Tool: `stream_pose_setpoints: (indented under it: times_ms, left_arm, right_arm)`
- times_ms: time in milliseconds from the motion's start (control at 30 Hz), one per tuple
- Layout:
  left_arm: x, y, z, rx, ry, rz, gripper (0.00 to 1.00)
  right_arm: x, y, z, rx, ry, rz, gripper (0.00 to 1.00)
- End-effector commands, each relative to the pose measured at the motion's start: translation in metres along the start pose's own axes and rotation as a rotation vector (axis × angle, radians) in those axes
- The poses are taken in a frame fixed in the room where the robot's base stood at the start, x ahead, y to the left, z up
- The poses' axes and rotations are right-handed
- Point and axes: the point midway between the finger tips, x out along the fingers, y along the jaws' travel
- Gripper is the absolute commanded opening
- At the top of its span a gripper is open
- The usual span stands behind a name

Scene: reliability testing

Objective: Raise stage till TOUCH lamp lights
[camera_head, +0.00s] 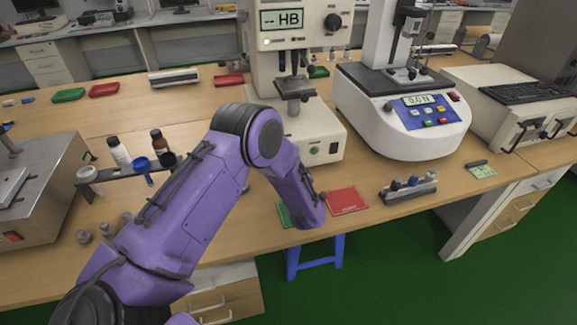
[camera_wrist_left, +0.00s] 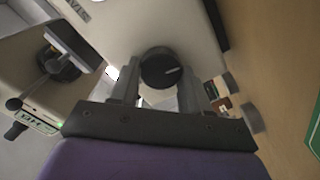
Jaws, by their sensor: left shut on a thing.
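The hardness tester (camera_head: 318,125) stands at the middle of the bench, its display (camera_head: 282,19) reading "-- HB". Its dark stage (camera_head: 293,87) sits under the indenter; I cannot tell whether they touch. A small pale lamp (camera_head: 266,42) is below the display; its label is unreadable. In the left wrist view, my left gripper (camera_wrist_left: 157,92) is shut on a black round knob (camera_wrist_left: 160,66) with a white mark, on the tester's pale side. The stage also shows at upper left (camera_wrist_left: 72,46). In the head view my purple left arm hides the gripper and this knob.
A force gauge stand (camera_head: 400,125) is right of the tester. A red card (camera_head: 347,201) and a rack of small weights (camera_head: 408,188) lie near the front edge. A blue stool (camera_head: 314,256) is below the bench.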

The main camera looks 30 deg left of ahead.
Motion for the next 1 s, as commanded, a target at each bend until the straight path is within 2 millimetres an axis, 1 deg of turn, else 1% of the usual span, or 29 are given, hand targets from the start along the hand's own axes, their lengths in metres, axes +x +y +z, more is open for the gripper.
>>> stream_pose_setpoints:
  times_ms: [200,400,900,933,967,1000]
  left_arm:
    - [0.0001,0.0010,0.0002,0.111,0.000,0.002,0.17]
    - [0.0002,0.0003,0.0002,0.166,-0.001,0.001,0.16]
    - [-0.0002,-0.0003,0.0005,0.184,-0.002,0.000,0.16]
    - [-0.0002,-0.0003,0.0006,0.184,-0.002,0.000,0.50]
    - [-0.0002,-0.0003,0.0006,0.184,-0.002,0.000,0.60]
    - [-0.0002,-0.0003,0.0005,0.184,-0.002,0.000,0.73]
  right_arm:
    - [-0.0006,0.0000,-0.0002,0.000,0.000,0.000,0.67]
    - [-0.0008,0.0001,-0.0003,0.000,0.000,0.000,0.67]
    - [-0.0007,0.0001,-0.0003,0.000,0.000,0.000,0.67]
    - [-0.0007,0.0001,-0.0003,0.000,0.000,0.000,0.67]
    - [-0.0007,0.0001,-0.0003,0.000,0.000,0.000,0.67]
    - [-0.0007,0.0001,-0.0003,0.000,0.000,0.000,0.67]
